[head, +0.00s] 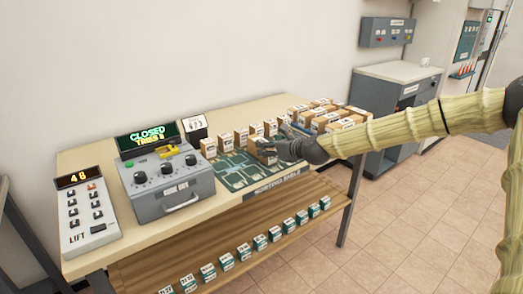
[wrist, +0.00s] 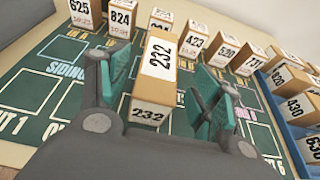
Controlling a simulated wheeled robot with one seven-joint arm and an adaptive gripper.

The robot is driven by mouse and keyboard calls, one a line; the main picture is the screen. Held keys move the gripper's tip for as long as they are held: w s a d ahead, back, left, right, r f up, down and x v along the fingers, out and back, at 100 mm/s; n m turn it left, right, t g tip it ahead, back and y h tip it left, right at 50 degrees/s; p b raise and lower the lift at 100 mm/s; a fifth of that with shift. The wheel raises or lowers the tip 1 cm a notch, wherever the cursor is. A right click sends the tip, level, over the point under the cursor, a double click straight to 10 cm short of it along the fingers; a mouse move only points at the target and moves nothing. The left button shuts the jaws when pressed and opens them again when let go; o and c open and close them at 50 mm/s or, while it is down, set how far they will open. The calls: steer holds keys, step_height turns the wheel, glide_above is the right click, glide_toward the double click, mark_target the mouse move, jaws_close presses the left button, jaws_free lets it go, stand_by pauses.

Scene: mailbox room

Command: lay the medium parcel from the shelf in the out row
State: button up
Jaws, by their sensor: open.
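A brown box parcel with a white label marked 232 (wrist: 154,75) stands on the green sorting board, and also shows in the head view (head: 262,152). My gripper (wrist: 160,78) is open, with one teal-padded finger on each side of this parcel. I see gaps between the parcel and the pads. In the head view my gripper (head: 283,147) reaches in from the right, low over the board. The green board (head: 232,176) has outlined places; OUT 1 and SIDING lettering shows at left in the wrist view. Which place the parcel stands on is partly hidden by my gripper.
A row of parcels (head: 225,142) stands along the board's back. More parcels fill a blue tray (wrist: 309,147) at right. A grey console (head: 170,187) and a lift keypad (head: 87,215) stand at left. The lower shelf (head: 285,245) holds several small teal-and-white boxes.

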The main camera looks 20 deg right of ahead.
mark_target(251, 148)
steer(key=shift+w+a, duration=0.2)
steer(key=shift+w, duration=0.1)
steer(key=shift+x, duration=2.4)
steer(key=shift+c, duration=0.2)
steer(key=c, duration=1.3)
steer(key=shift+r, duration=0.15)
steer(key=shift+c, duration=0.2)
